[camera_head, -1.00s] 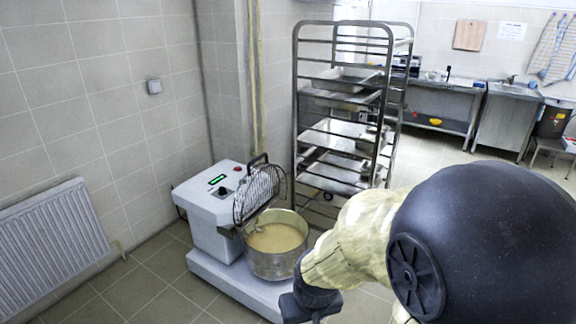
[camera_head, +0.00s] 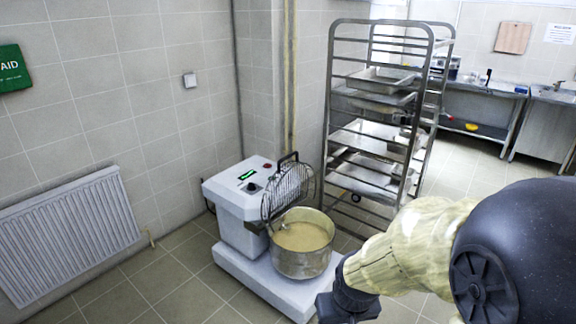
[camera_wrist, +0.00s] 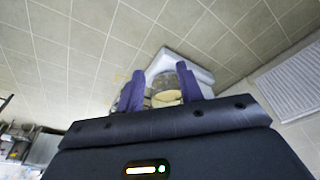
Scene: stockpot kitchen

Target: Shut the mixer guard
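The white mixer (camera_head: 238,215) stands on a white base on the floor, against the tiled corner. Its wire guard (camera_head: 288,190) is raised and tilted up over the back of the bowl, with a black handle (camera_head: 288,157) at its top. The steel bowl (camera_head: 302,262) below is open and holds a pale mixture (camera_head: 302,237). My gripper (camera_wrist: 160,80) is open and empty in the wrist view, its two purple fingers apart. The mixer bowl (camera_wrist: 187,80) shows beyond and between them, some way off. In the head view my dark wrist end is low, right of the bowl; the fingertips are not clear.
A steel rack (camera_head: 333,120) with trays stands just behind and right of the mixer. A radiator (camera_head: 70,232) is on the left wall. Steel counters (camera_head: 480,105) are far back right. The floor (camera_head: 180,285) in front of and left of the mixer is clear.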

